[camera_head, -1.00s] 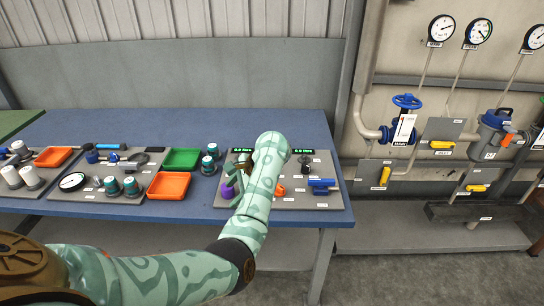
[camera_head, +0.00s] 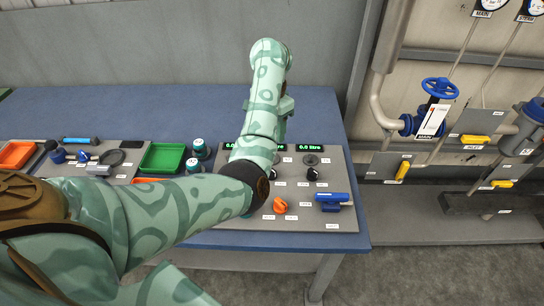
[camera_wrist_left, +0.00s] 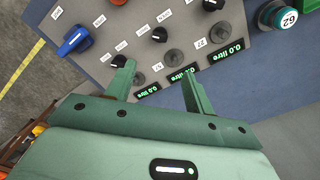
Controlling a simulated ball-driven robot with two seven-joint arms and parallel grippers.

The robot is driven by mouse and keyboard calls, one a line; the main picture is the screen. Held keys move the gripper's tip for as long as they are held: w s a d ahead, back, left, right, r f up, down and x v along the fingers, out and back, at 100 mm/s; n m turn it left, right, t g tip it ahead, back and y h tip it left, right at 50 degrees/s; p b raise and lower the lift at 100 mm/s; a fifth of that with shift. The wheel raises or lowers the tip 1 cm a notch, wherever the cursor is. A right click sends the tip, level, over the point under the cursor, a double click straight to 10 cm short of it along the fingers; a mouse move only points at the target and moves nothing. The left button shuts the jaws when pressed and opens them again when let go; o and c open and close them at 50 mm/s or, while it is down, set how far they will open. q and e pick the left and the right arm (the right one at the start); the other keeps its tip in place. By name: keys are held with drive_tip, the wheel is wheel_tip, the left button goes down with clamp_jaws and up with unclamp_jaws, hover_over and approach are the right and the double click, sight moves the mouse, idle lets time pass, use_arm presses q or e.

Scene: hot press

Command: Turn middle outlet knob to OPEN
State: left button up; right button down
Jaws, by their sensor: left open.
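The control panel (camera_head: 340,215) lies on the blue table and carries black knobs, grey round dials and green displays. In the left wrist view three black knobs stand in a row: one (camera_wrist_left: 118,61), a middle one (camera_wrist_left: 160,34) and another (camera_wrist_left: 209,5). The labels are too small to read. The middle grey dial (camera_wrist_left: 175,56) lies just ahead of the gap between my fingers. My left gripper (camera_wrist_left: 158,72) is open and empty, above the display edge of the panel. In the head view my arm hides part of the panel. My right gripper is not in view.
An orange knob (camera_head: 280,205) and a blue handle (camera_head: 333,199) stand on the panel. Green tray (camera_head: 162,157) is to the left. The blue table (camera_head: 180,110) behind is clear. Pipes and a blue valve wheel (camera_head: 440,88) are at right.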

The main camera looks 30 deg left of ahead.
use_arm(q)
wheel_tip(320, 180, down, 16)
drive_tip(key=b, duration=0.7)
drive_tip(key=shift+s+r, duration=0.1)
drive_tip(key=shift+r, duration=0.15)
drive_tip(key=shift+f, duration=0.3)
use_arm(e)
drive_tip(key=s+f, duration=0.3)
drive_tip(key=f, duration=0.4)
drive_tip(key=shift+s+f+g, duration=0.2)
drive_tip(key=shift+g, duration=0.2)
use_arm(q)
drive_tip(key=shift+c, duration=0.3)
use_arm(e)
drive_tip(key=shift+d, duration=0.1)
use_arm(q)
drive_tip(key=c, duration=0.9)
drive_tip(key=shift+d, duration=0.1)
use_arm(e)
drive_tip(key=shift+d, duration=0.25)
